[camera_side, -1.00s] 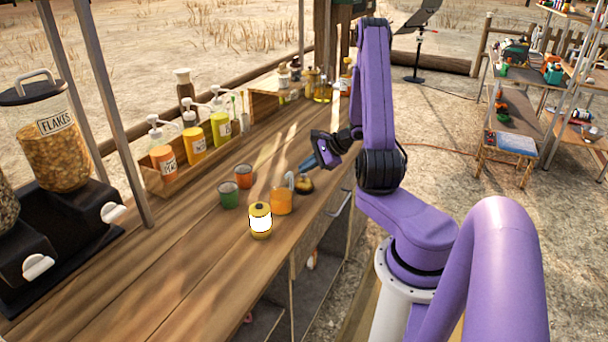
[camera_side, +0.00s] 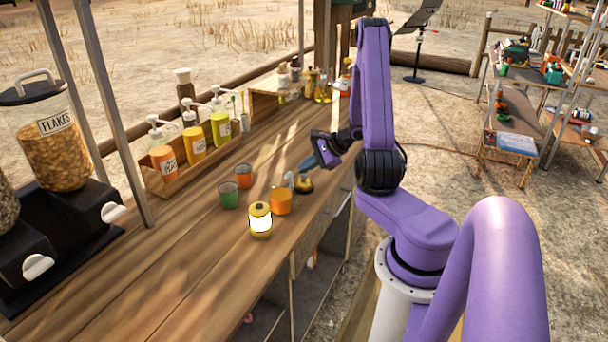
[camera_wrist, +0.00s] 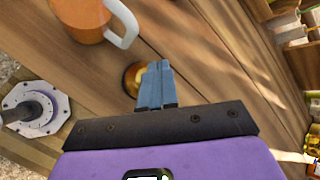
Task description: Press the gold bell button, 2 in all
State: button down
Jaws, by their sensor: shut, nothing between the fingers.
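The bell (camera_side: 304,186) is a small gold dome on a dark base, standing on the wooden counter near its right edge. My gripper (camera_side: 306,166) is just above it in the side view, with blue fingers shut and empty, pointing down at a tilt. A small gap seems to lie between the fingertips and the bell. In the wrist view the shut fingers (camera_wrist: 154,72) cover the right part of the bell (camera_wrist: 132,76). The button on its top is hidden there.
An orange mug (camera_side: 281,203) with a pale handle stands close beside the bell, also in the wrist view (camera_wrist: 80,18).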

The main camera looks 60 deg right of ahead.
aim_at(307, 180)
jog(key=shift+r, duration=0.65)
notch_tip(307, 180, up, 5)
dwell(0.5)
dwell(0.5)
